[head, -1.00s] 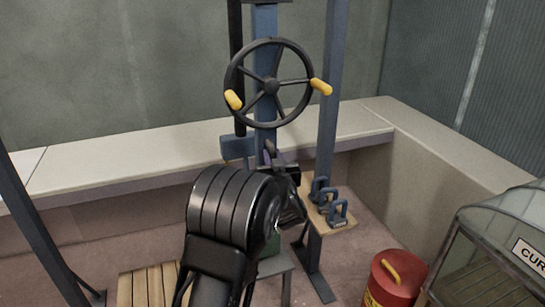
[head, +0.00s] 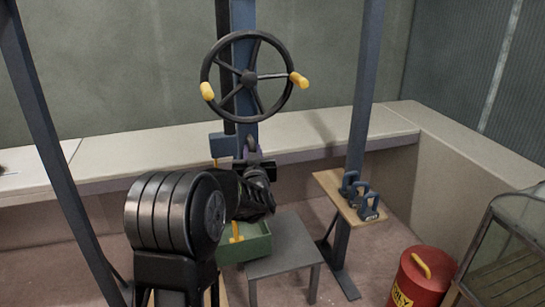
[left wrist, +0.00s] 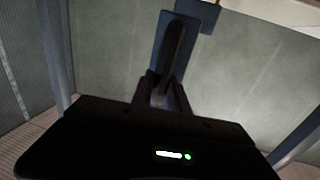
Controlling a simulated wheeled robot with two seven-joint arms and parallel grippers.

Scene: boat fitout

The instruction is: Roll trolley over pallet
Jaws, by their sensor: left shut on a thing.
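The blue trolley post (head: 243,130) hangs upright in the gantry frame and carries a black handwheel (head: 250,77) with two yellow knobs. Its top is out of view. My left gripper (head: 256,165) is shut on a dark loop-shaped handle (head: 251,146) at the post's lower end, below the wheel. In the left wrist view the handle (left wrist: 173,55) stands up between the jaws against the blue post. The wooden pallet is almost wholly hidden behind my left arm at the bottom. My right gripper is not in view.
Gantry uprights stand left (head: 50,140) and right (head: 362,110). A green box (head: 260,248) and grey stool (head: 284,255) stand below the post. A wooden shelf (head: 329,183) holds blue shackles (head: 366,201). A red bin (head: 418,278) and glass-sided cabinet (head: 500,260) are at right.

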